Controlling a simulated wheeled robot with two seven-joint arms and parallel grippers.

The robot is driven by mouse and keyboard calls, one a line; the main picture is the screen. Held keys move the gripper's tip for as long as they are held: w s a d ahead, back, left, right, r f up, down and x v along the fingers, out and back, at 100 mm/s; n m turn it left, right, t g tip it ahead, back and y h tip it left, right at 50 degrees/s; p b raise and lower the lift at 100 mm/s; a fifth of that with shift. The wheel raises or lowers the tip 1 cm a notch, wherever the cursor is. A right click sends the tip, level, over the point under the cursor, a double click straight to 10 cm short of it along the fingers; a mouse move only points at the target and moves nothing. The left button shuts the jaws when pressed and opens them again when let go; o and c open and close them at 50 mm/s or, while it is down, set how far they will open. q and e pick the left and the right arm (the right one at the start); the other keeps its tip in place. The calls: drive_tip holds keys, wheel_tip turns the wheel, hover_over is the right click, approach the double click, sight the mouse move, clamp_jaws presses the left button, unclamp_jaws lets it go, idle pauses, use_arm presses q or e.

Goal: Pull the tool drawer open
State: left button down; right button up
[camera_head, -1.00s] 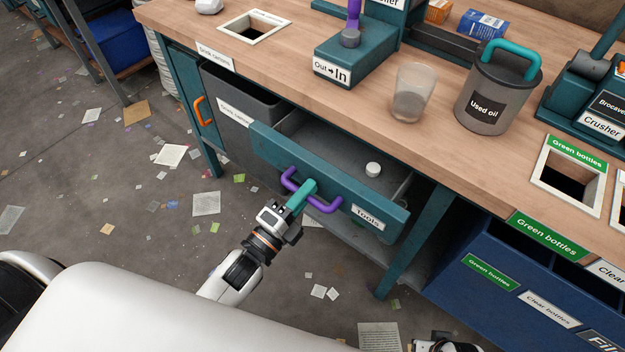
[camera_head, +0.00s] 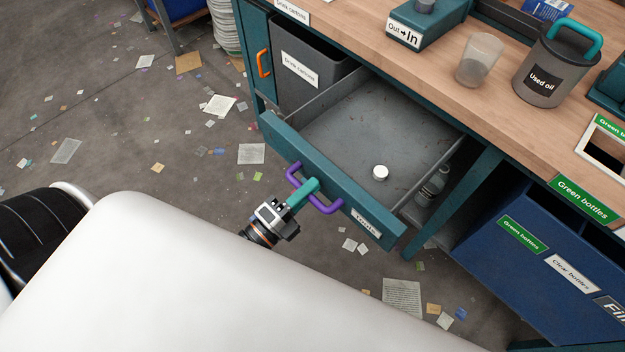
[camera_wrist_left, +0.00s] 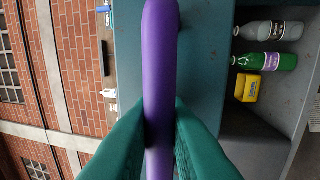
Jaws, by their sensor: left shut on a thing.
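The tool drawer (camera_head: 285,139) hangs well out from under the workbench, with its grey inside in view. Its teal front carries a "Tools" label and a purple handle (camera_head: 327,208). My left gripper (camera_head: 306,188) is shut on the purple handle. In the left wrist view the two teal fingers (camera_wrist_left: 160,135) press on both sides of the purple bar (camera_wrist_left: 160,60). A small white round object (camera_head: 380,173) lies on the drawer floor. My right gripper does not show.
A grey bin (camera_head: 313,72) labelled "Drink cartons" stands left of the drawer. Blue bottle bins (camera_head: 500,215) stand at the right beyond a teal bench leg (camera_head: 455,200). A clear bottle (camera_head: 432,187) shows under the bench. Paper scraps litter the floor.

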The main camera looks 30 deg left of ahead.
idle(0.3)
use_arm(q)
drive_tip(key=c, duration=1.7)
unclamp_jaws()
drive_tip(key=v, duration=1.2)
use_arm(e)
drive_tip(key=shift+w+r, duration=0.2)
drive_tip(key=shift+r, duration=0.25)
use_arm(q)
drive_tip(key=shift+s, duration=0.1)
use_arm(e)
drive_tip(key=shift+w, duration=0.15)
